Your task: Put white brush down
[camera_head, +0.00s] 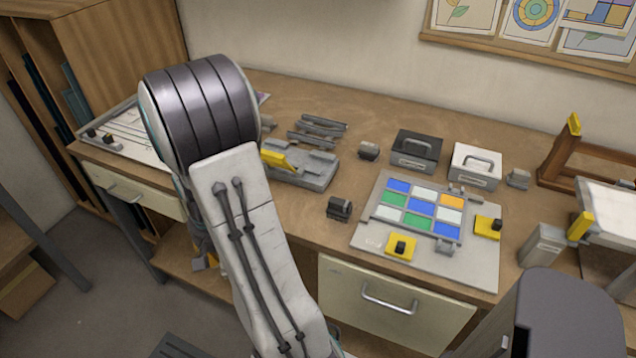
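I cannot make out a white brush in the head view. My arm (245,225) rises in the left-centre, and its large dark-banded joint (203,112) stands in front of the bench. My gripper is not visible, so its state and anything it may hold are hidden. A grey holder block (305,172) with a yellow part sits on the bench just right of the arm, partly hidden by it. Grey slotted pieces (318,127) lie behind it. A panel of coloured glass squares (420,208) lies on a pale board (378,238) at centre right.
A black box (416,150) and a white box (475,166), both with handles, stand behind the board. A wooden stand (560,160) is at right. The bench (300,230) has bare room left of the board.

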